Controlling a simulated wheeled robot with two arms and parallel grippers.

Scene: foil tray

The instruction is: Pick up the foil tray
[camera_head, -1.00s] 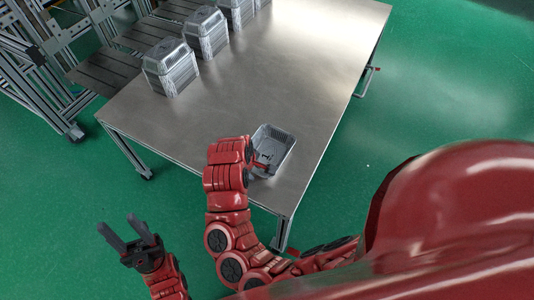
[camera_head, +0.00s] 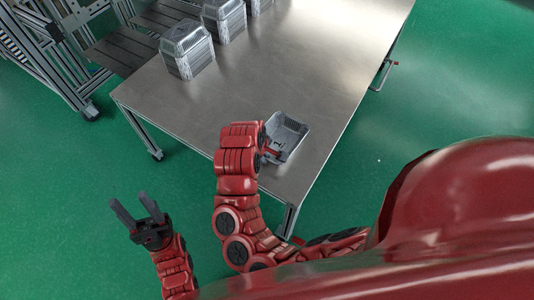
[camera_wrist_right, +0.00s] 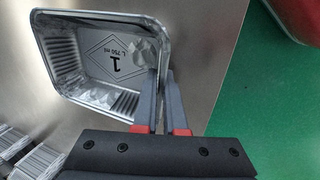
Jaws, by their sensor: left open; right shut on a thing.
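The foil tray (camera_head: 290,128) is a small, open, silver rectangular tray near the table's front corner. In the right wrist view, the foil tray (camera_wrist_right: 92,66) shows ribbed inner walls and a printed "1" on its floor. My right gripper (camera_wrist_right: 160,76) is shut on the tray's near wall, and the foil is crumpled beside the fingers. In the head view my right gripper (camera_head: 268,153) is mostly hidden by its own arm. I cannot tell whether the tray rests on the table or is slightly above it. My left gripper (camera_head: 128,198) is open and empty, off the table's front left side.
The metal table (camera_head: 215,105) is bare around the tray. Stacks of foil trays (camera_head: 188,52) stand along its far left side. A slatted grey surface (camera_head: 128,50) and a metal frame (camera_head: 45,50) are at the far left. Green floor (camera_head: 450,90) is open on the right.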

